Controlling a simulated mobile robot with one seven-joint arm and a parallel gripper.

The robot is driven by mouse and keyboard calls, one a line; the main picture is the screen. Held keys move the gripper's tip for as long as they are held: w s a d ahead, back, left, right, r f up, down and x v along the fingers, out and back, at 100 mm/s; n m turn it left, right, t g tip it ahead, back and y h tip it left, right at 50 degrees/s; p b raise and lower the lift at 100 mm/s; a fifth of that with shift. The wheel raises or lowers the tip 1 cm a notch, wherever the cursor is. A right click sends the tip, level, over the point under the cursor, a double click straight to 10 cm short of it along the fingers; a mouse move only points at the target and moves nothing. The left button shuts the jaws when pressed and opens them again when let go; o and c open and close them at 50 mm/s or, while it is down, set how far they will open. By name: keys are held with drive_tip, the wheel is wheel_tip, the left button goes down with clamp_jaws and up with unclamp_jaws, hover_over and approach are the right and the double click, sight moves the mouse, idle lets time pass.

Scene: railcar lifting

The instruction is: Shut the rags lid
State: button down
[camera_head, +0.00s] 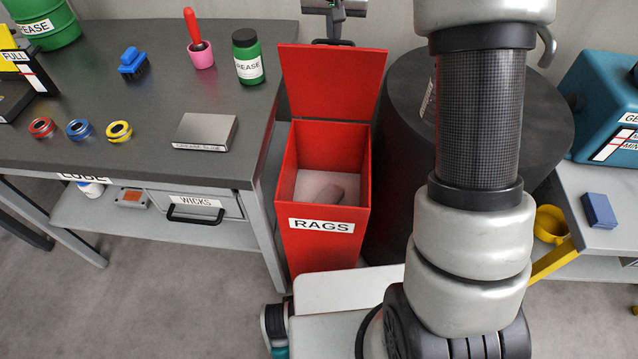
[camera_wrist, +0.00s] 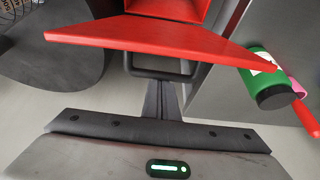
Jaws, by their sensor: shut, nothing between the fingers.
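The red rags bin (camera_head: 322,240) stands open beside the workbench, with its "RAGS" label facing me. Its red lid (camera_head: 333,80) stands up at the back, leaning slightly backward. A grey lump lies inside the bin. The lid's dark handle (camera_head: 333,42) shows at its top edge, and its loop also shows in the wrist view (camera_wrist: 190,74). My gripper (camera_head: 334,30) is behind the raised lid, close to the handle. In the wrist view my shut, empty fingers (camera_wrist: 161,84) point at the lid's back; whether they touch the handle I cannot tell.
The workbench (camera_head: 110,150) at left holds a green grease jar (camera_head: 248,57), a pink cup (camera_head: 201,55) and a metal box (camera_head: 205,132). A dark drum (camera_head: 405,110) stands right of the bin, partly behind my arm. A teal machine (camera_head: 600,100) sits at far right.

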drive_tip(key=shift+s+a+f, duration=0.15)
drive_tip(key=shift+s+f, duration=0.85)
drive_tip(key=shift+f, duration=0.1)
drive_tip(key=r+p, duration=0.1)
drive_tip(key=r, duration=0.1)
drive_tip(key=r+p, duration=0.2)
drive_tip(key=r, duration=0.1)
drive_tip(key=r+p, duration=0.2)
drive_tip(key=shift+w+r, duration=0.2)
drive_tip(key=shift+w, duration=0.2)
drive_tip(key=shift+r+p, duration=0.3)
drive_tip(key=shift+r, duration=0.25)
